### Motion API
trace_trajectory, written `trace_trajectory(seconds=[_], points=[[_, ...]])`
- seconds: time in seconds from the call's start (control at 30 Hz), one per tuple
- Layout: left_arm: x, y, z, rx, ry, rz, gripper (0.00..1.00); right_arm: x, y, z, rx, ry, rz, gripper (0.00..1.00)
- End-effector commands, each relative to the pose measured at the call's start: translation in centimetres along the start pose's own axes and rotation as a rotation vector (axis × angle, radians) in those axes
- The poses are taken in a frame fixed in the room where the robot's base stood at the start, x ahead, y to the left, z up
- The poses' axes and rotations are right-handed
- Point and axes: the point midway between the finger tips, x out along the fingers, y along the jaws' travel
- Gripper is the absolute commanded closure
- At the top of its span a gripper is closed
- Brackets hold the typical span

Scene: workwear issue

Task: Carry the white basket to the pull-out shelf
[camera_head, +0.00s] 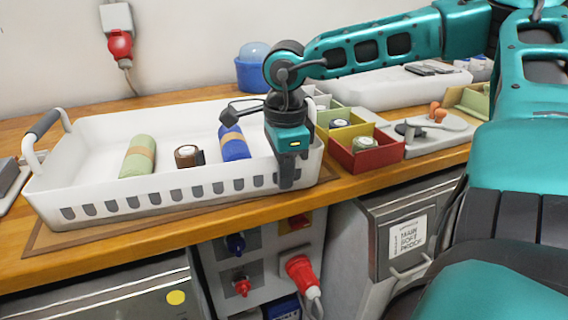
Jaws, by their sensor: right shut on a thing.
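The white basket (105,192) stands on the wooden worktop at the left, with slots along its front wall and a grey-gripped handle (44,123) at its left end. My left gripper is out of view. I cannot make out a pull-out shelf.
Right of the basket are a red box (368,157), a green box (340,121) and a grey tray (433,134) with small items. A blue tub (252,70) stands behind. Below the worktop (150,242) are metal drawer fronts and a socket panel (262,262).

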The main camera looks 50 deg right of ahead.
Motion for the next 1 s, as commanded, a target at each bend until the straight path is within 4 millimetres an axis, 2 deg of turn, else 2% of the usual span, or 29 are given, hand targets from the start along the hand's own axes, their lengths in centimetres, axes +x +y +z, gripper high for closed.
trace_trajectory(seconds=[0.53, 1.0], points=[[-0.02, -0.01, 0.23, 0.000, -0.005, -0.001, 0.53, -0.03, 0.00, 0.00, 0.000, 0.001, 0.000, 1.00], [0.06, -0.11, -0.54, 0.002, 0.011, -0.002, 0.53, -0.04, 0.00, 0.00, 0.000, 0.001, 0.000, 1.00]])
